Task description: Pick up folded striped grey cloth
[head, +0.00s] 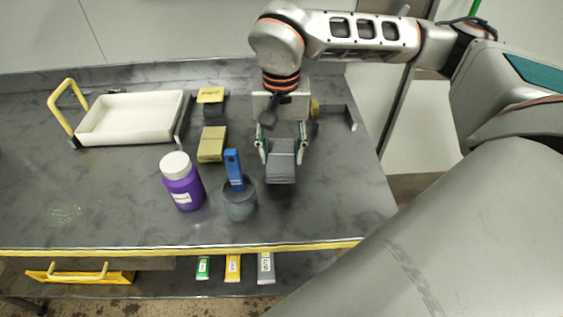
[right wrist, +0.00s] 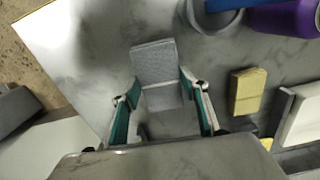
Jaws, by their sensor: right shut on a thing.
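The folded striped grey cloth (head: 281,165) is on the right part of the grey counter in the head view. My right gripper (head: 280,150) reaches down over it and is shut on it, one finger on each side. In the right wrist view the cloth (right wrist: 155,66) sticks out beyond the fingertips of the right gripper (right wrist: 160,92). I cannot tell whether the cloth touches the counter. My left gripper is not in view.
A grey cup (head: 240,205) with a blue-handled tool (head: 234,168) and a purple bottle (head: 183,184) stand left of the cloth. A yellow-tan block (head: 212,144) lies behind them. A white tray (head: 130,138) is at back left. The counter's front edge (head: 150,251) is yellow.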

